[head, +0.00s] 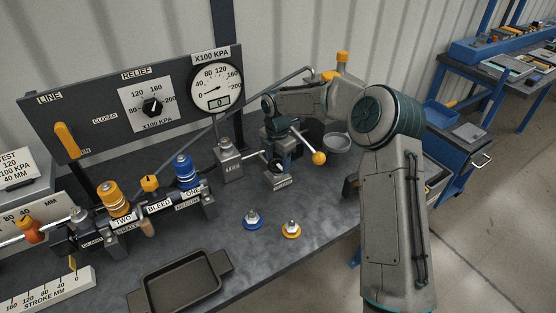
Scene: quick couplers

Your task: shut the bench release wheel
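My arm reaches in from the right, and its wrist bends down over the back right of the bench (255,206). My gripper (279,150) points down at the hand pump with the yellow ball lever (318,158). A small dark round wheel (277,166) shows low on the front of that pump, just below my gripper. It looks like the release wheel; its label is too small to read. I cannot tell whether my fingers touch it or how far it is turned. The gripper's fingers are small and dark against the pump, so their opening is unclear.
A gauge (214,88) reading 0 and a relief dial (153,106) sit on the dark back panel. Couplers with orange (113,198) and blue (185,172) collars stand left. Two loose fittings (252,219) and a tray (181,286) lie in front. A grey bowl (337,142) is right of the pump.

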